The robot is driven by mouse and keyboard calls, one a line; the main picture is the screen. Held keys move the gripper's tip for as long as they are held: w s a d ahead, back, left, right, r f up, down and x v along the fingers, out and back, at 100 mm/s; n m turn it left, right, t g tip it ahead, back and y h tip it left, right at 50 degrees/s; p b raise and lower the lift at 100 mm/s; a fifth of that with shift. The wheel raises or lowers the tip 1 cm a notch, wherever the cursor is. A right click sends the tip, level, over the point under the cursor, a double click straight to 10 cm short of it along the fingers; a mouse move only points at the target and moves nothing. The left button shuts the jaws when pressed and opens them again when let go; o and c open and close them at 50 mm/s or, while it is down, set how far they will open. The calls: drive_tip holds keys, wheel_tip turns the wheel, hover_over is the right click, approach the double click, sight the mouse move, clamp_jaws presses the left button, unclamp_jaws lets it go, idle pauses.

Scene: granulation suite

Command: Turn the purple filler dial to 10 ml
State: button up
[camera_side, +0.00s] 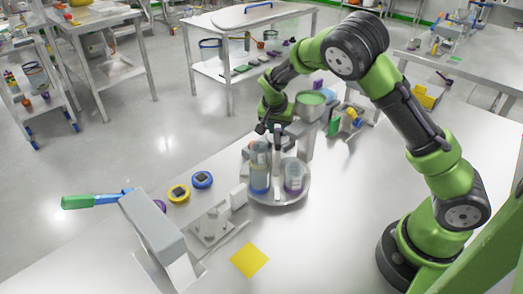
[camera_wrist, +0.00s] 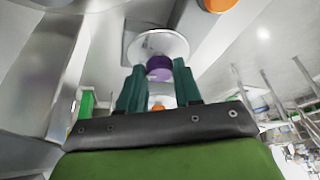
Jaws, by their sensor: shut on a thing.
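In the wrist view the purple dial (camera_wrist: 159,67) sits in front of a round white plate (camera_wrist: 160,46). The two teal fingers of my gripper (camera_wrist: 157,80) lie on either side of the dial and are shut on it. No scale or ml marks can be read, so the dial's setting cannot be told. In the side view my gripper (camera_side: 264,127) is low beside the grey filler machine (camera_side: 301,135), which has a bowl of green contents (camera_side: 310,98) on top. The dial is hidden there.
A round steel tray (camera_side: 270,200) with clear vessels (camera_side: 259,170) stands close in front of my gripper. Blue (camera_side: 202,180) and yellow (camera_side: 179,193) round items lie to the left, near a grey slanted box (camera_side: 155,225). A yellow square (camera_side: 250,260) lies in front. The table's right part is clear.

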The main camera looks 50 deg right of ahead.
drive_tip(key=shift+n, duration=0.5)
drive_tip(key=o, duration=1)
drive_tip(key=shift+o, duration=0.2)
